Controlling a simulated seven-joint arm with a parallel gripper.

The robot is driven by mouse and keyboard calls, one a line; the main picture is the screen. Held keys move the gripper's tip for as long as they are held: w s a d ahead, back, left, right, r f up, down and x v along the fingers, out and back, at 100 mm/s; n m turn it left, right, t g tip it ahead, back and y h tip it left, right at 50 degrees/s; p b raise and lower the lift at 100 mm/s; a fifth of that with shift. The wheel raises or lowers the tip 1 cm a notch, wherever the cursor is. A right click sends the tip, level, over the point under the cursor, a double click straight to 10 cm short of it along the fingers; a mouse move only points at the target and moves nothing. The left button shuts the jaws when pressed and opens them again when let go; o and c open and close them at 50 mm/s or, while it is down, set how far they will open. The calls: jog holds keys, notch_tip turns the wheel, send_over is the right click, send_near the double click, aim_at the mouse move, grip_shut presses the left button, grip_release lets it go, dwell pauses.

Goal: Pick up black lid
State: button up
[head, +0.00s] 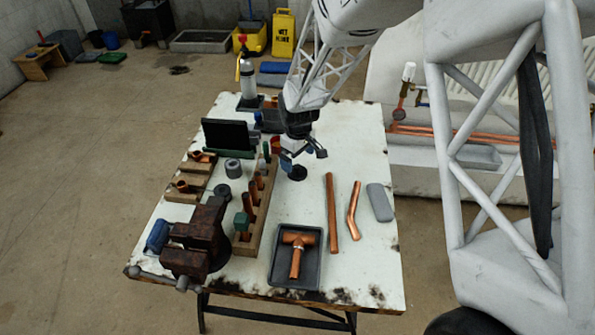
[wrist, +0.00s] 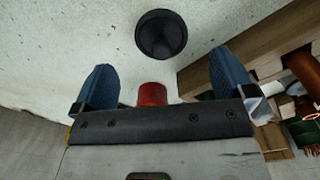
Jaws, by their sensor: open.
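The black lid (head: 298,174) lies on the white worktop, just below my gripper in the head view. In the wrist view the black lid (wrist: 161,35) is a dark round piece with a hollow-looking inside, beyond the fingertips. My gripper (head: 303,157) hangs above the table, close to the lid. In the wrist view my gripper (wrist: 165,78) is open, with its two blue fingers wide apart and nothing held between them. The lid appears apart from both fingers.
A red piece (wrist: 152,94) shows between the fingers, partly hidden by my gripper body. A wooden rack (head: 250,236) with copper pipes stands left of the lid. A copper pipe (head: 332,215) lies to the right. A dark tray (head: 310,282) holds a copper tee in front.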

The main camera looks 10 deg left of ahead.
aim_at(299, 166)
jog(key=shift+s+d+f, duration=0.1)
jog(key=shift+s+f, duration=0.05)
jog(key=shift+f, duration=2.45)
jog(key=c, duration=1)
jog(key=shift+r, duration=0.15)
jog(key=shift+r, duration=0.8)
jog(key=shift+s+d+r, duration=0.1)
jog(key=shift+s+r, duration=0.15)
jog(key=shift+r, duration=0.6)
jog(key=s+d, duration=0.2)
jog(key=s, duration=0.2)
jog(key=s+d+r, duration=0.1)
jog(key=s+d, duration=0.1)
jog(key=s, duration=0.3)
jog(key=s+d, duration=0.2)
jog(key=s, duration=0.3)
jog(key=shift+s+r, duration=0.15)
jog(key=shift+r, duration=0.05)
